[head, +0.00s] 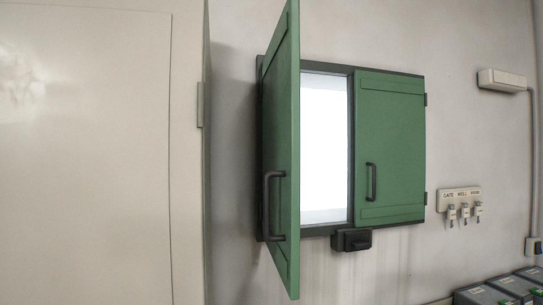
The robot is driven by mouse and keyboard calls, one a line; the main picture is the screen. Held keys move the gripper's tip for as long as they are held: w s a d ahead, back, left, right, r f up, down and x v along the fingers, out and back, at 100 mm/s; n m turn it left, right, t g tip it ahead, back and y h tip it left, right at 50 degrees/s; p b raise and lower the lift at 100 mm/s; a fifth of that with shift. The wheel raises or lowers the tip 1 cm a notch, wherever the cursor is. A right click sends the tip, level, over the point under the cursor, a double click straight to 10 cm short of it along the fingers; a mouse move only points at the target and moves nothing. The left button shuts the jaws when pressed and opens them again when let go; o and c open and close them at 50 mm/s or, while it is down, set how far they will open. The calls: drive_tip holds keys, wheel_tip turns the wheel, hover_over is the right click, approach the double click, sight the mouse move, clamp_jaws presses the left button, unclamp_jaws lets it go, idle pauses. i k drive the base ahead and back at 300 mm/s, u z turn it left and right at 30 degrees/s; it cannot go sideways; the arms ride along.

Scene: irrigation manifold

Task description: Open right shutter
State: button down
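The right shutter (392,147) is a green panel with a dark bar handle (371,182) near its left edge. It lies flat in the dark window frame and looks closed, with hinges on its right side. The left shutter (284,150) is green too and stands swung out from the wall, with its own dark handle (269,206). Bright window opening (324,148) shows between the two. A dark latch block (351,240) sits under the frame's bottom edge. My gripper is not in view.
A large pale cabinet (95,150) fills the left side. A key rack (461,203) with several hanging keys and a white wall box (502,80) are on the wall at right. Dark boxes (502,287) stand at bottom right. The wall below the window is clear.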

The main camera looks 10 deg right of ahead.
sight(389, 146)
drive_tip(key=u, duration=0.05)
drive_tip(key=k, duration=1.2)
drive_tip(key=z, duration=0.9)
drive_tip(key=i, duration=1.6)
drive_tip(key=u, duration=0.65)
